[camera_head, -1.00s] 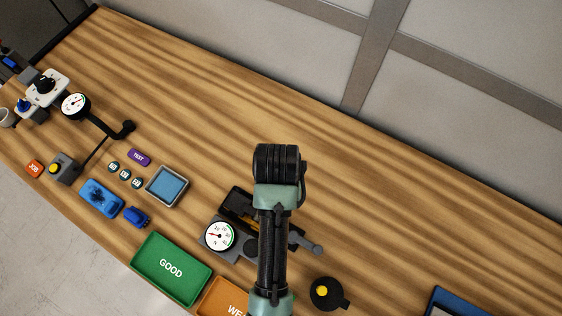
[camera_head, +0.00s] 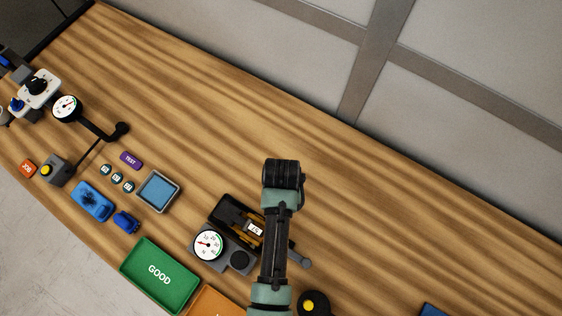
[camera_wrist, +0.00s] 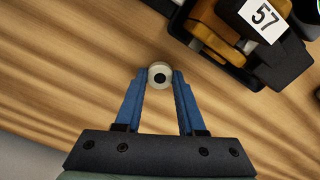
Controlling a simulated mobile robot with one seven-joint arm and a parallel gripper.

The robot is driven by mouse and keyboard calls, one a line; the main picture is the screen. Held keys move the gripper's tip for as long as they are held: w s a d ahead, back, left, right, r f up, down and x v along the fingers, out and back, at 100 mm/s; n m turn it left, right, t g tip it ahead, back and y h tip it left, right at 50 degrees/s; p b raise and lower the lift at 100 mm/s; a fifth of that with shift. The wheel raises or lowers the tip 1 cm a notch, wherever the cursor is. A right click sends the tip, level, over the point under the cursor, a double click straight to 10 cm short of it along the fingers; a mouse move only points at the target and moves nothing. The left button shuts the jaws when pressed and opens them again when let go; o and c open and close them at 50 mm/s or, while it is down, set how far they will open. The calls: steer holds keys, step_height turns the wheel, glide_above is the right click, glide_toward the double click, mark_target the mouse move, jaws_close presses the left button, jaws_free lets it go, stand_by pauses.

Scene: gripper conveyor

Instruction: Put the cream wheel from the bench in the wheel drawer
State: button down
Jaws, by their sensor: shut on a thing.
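The cream wheel (camera_wrist: 160,74) is a small pale ring with a dark centre, between the blue fingertips in the wrist view. My gripper (camera_wrist: 159,78) is shut on it, one finger against each side. Wood-grain bench top shows behind and around the wheel; I cannot tell how far above it the wheel is. In the head view my arm hides the gripper and the wheel. I cannot make out a wheel drawer in either view.
A dark device with a "57" label (camera_wrist: 264,16) lies close to the right of the wheel. A dial gauge (camera_head: 208,244), a green GOOD tray (camera_head: 159,275) and a blue-topped square tray (camera_head: 158,191) stand along the front. The bench (camera_head: 230,110) behind is clear.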

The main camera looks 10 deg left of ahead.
steer(key=shift+f, duration=0.35)
steer(key=shift+f, duration=0.15)
steer(key=c, duration=0.5)
jaws_free()
